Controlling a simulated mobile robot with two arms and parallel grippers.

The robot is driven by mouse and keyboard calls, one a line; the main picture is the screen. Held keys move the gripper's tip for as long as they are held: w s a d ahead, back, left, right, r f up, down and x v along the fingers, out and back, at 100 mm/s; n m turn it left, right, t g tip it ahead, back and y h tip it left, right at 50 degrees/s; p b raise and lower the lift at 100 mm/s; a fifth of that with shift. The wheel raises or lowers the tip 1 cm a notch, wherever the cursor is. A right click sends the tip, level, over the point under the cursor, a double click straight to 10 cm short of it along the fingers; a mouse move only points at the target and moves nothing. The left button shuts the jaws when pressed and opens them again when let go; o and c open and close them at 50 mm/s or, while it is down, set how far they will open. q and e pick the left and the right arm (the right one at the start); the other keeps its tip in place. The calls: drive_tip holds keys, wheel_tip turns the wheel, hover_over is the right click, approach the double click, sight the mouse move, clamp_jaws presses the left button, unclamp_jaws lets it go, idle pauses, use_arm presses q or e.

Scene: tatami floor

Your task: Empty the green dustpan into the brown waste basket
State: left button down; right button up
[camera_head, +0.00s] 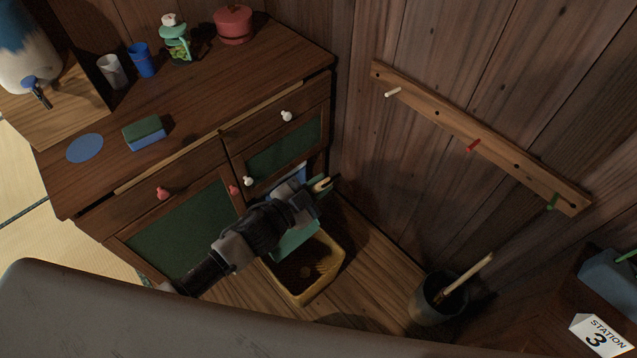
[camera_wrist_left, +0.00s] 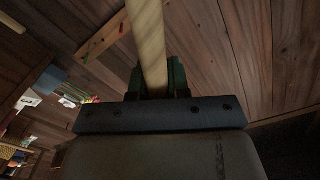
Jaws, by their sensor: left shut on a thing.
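My left gripper (camera_head: 316,190) is shut on the pale handle (camera_wrist_left: 148,40) of the green dustpan, which stands out between the fingers in the wrist view. The green pan (camera_head: 296,240) shows below the gripper in the head view, partly hidden by my arm, over the back left part of the brown waste basket (camera_head: 333,287). The pan looks tilted down toward the basket; whether it touches the rim I cannot tell. Small brownish bits show in the dark inside of the basket. The pan's inner face is not clearly visible. My right gripper is not in view.
A cabinet (camera_head: 190,228) with green door panels stands left of the basket. A dark bucket (camera_head: 428,303) with a long-handled tool stands to the right. A peg rail (camera_head: 437,116) runs along the wall. Wooden floor (camera_head: 378,268) lies bare between basket and bucket.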

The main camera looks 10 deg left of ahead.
use_arm(q)
drive_tip(key=s+d+f+m+b, duration=0.2)
drive_tip(key=s+d, duration=0.3)
drive_tip(key=d, duration=0.1)
drive_tip(key=shift+d+f, duration=0.15)
drive_tip(key=shift+d, duration=0.15)
idle(0.8)
idle(2.4)
